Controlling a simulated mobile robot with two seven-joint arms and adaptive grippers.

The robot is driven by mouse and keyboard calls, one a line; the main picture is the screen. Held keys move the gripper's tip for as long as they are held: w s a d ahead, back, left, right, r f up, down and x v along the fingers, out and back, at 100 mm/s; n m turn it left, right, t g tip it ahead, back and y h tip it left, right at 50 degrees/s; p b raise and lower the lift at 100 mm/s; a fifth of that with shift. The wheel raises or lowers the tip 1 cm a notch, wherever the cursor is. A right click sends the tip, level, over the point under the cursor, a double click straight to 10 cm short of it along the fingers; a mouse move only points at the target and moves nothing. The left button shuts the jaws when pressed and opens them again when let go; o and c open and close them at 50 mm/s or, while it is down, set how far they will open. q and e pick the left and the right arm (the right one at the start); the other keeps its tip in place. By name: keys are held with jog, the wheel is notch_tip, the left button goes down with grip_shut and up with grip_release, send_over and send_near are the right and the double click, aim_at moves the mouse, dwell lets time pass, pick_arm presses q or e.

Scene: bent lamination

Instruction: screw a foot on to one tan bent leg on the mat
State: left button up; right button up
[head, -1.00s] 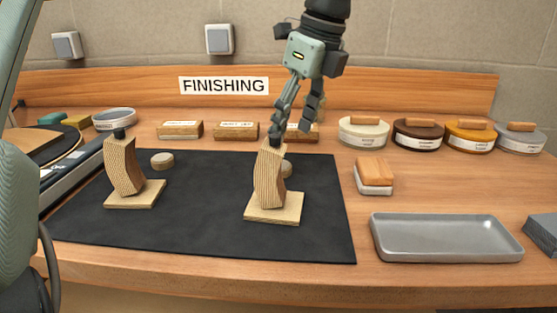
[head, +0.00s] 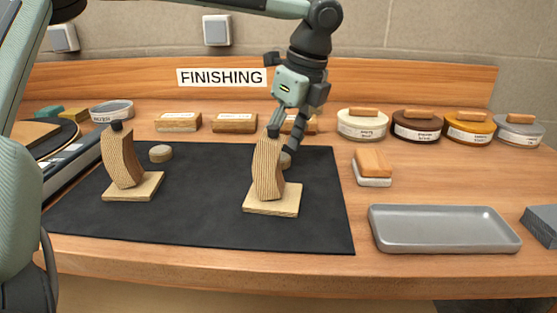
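Two tan bent legs stand upright on square plates on the black mat (head: 200,220): a left leg (head: 122,160) and a right leg (head: 268,170). Each has a small dark piece on its top end. One round grey-tan foot (head: 160,153) lies on the mat right of the left leg. A second foot (head: 286,160) shows partly behind the right leg. My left gripper (head: 284,152) points down behind the right leg, with one finger beside the second foot. The other finger is mostly hidden by the leg, so its grip is unclear. My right gripper is out of view.
A grey tray (head: 445,230) and a wood-topped block (head: 372,167) lie right of the mat. Several lidded tins, among them a brown one (head: 416,128), and labelled wooden blocks (head: 235,123) line the back. The mat's front middle is clear.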

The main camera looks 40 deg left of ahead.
pick_arm(q)
jog(key=shift+a+f, duration=0.15)
jog(key=shift+f, duration=0.4)
jog(key=shift+c, duration=0.3)
jog(key=c, duration=0.9)
jog(key=shift+o, duration=0.2)
jog(key=shift+r, duration=0.1)
notch_tip(320, 180, up, 10)
